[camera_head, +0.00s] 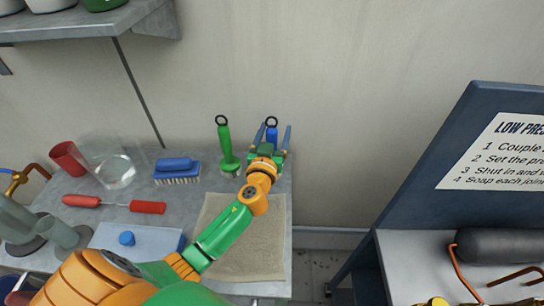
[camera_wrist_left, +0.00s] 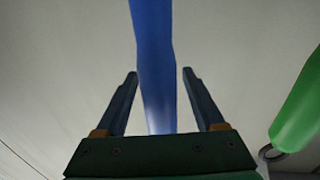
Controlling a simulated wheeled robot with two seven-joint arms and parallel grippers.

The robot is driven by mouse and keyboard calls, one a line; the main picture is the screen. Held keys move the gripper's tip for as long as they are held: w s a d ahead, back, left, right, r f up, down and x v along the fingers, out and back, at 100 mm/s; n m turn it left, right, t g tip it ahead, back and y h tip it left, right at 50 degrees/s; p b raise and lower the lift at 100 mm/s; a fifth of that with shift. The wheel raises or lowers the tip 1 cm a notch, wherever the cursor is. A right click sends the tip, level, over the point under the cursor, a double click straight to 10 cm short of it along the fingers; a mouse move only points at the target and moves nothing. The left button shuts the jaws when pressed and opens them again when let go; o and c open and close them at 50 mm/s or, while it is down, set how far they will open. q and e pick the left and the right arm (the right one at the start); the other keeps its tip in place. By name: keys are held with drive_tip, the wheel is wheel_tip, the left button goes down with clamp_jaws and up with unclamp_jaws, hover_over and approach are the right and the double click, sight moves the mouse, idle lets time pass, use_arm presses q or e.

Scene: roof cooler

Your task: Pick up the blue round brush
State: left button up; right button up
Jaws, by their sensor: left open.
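The blue round brush (camera_head: 271,133) stands upright near the back right of the grey worktop, with a dark ring at its top. Its lower part and bristles are hidden behind my left gripper (camera_head: 272,137). The gripper is open, with one finger on each side of the blue handle in the head view. In the left wrist view, the blue handle (camera_wrist_left: 153,50) rises between the two open fingers of my left gripper (camera_wrist_left: 160,76), with a gap visible at each side. My right gripper is not in view.
A green brush (camera_head: 224,145) stands just left of the blue one. A blue scrubbing brush (camera_head: 176,168), a clear container (camera_head: 117,171) and a red-handled tool (camera_head: 148,207) lie further left. A tan mat (camera_head: 262,240) lies under my arm. The wall is close behind.

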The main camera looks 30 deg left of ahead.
use_arm(q)
drive_tip(key=shift+s+r, duration=0.15)
drive_tip(key=shift+s, duration=0.05)
drive_tip(key=c, duration=0.6)
clamp_jaws()
idle(0.5)
